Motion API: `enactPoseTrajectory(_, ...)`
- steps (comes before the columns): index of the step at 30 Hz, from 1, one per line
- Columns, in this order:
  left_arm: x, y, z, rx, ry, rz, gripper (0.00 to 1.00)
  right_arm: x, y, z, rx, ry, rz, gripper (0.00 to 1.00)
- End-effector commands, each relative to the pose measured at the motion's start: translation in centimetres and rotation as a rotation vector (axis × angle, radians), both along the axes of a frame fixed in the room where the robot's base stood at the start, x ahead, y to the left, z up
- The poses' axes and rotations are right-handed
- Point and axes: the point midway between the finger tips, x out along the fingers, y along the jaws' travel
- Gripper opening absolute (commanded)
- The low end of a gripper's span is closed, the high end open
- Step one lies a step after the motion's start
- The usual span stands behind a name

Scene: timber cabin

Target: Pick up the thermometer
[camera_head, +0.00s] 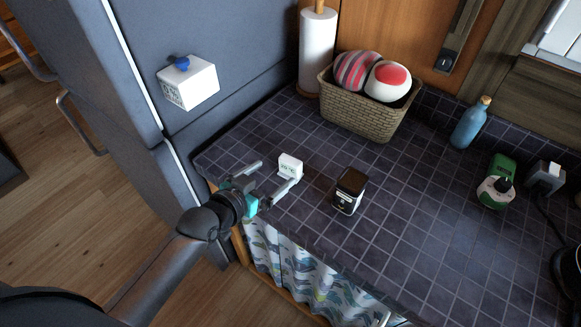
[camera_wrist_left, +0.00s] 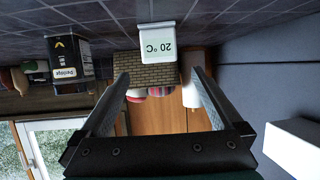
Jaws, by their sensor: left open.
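The thermometer is a small white box (camera_head: 290,167) standing on the dark tiled counter in the head view. In the left wrist view the thermometer (camera_wrist_left: 157,42) appears upside down, with "20 °C" on its face. My left gripper (camera_head: 273,174) is open and empty at the counter's front left, its fingers pointing toward the thermometer. In the left wrist view the thermometer shows beyond and between the two fingertips (camera_wrist_left: 160,75); I cannot tell whether either finger touches it. My right gripper is not in view.
A dark canister (camera_head: 349,191) stands right of the thermometer. Behind are a wicker basket (camera_head: 357,117) with two balls and a paper towel roll (camera_head: 317,52). A blue bottle (camera_head: 471,124) and a green-and-white container (camera_head: 497,182) stand right. A grey fridge (camera_head: 226,42) borders the left. The middle counter is clear.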

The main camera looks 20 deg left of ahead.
Motion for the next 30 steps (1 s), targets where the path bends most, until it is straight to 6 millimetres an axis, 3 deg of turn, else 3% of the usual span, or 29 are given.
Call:
enactPoseTrajectory(9, 4.6, -1.3, -2.0, -0.001, 0.0, 0.0, 1.0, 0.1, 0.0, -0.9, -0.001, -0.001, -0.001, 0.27)
enactPoseTrajectory(20, 6.7, -1.9, -2.9, -0.001, 0.001, -0.001, 1.0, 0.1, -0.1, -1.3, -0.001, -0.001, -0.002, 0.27)
enactPoseTrajectory(30, 10.2, -2.9, -4.3, -0.001, 0.001, -0.001, 1.0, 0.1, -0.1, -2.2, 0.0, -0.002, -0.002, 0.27)
